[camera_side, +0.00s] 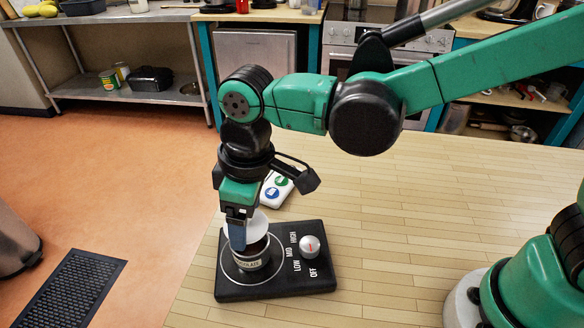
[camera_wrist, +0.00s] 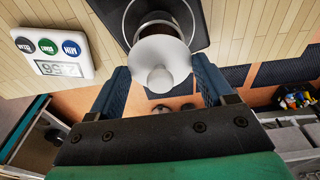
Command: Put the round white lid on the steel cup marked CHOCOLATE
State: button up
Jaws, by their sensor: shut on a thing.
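The round white lid (camera_wrist: 176,55) with its knob sits between the two fingers of my gripper (camera_wrist: 160,66) in the wrist view. My gripper (camera_side: 238,240) is shut on it and points down over the cup in the side view, where a finger hides part of the lid (camera_side: 259,226). The steel cup (camera_side: 252,263) with a CHOCOLATE label stands upright on a black hot plate (camera_side: 290,289). The lid is at the cup's mouth, but dark contents of the cup (camera_wrist: 152,17) show past its edge in the wrist view. I cannot tell whether lid and rim touch.
A dial (camera_side: 310,246) marked OFF, LOW, MID and HIGH is on the hot plate, right of the cup. A white device with coloured buttons (camera_side: 272,193) lies behind the plate; it also shows in the wrist view (camera_wrist: 53,52). The wooden table (camera_side: 400,215) is clear to the right.

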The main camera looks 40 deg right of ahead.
aim_at(249, 226)
jog(key=shift+f, duration=1.1)
jog(key=shift+f, duration=0.5)
dwell(0.5)
jog(key=o, duration=0.9)
jog(key=shift+s+d+r, duration=0.15)
jog(key=shift+s+r, duration=0.05)
jog(key=shift+r, duration=1.6)
jog(key=shift+s+d+r, duration=0.15)
jog(key=shift+r, duration=1.7)
jog(key=shift+s+d+r, duration=0.15)
jog(key=shift+s+r, duration=0.05)
jog(key=shift+r, duration=1.6)
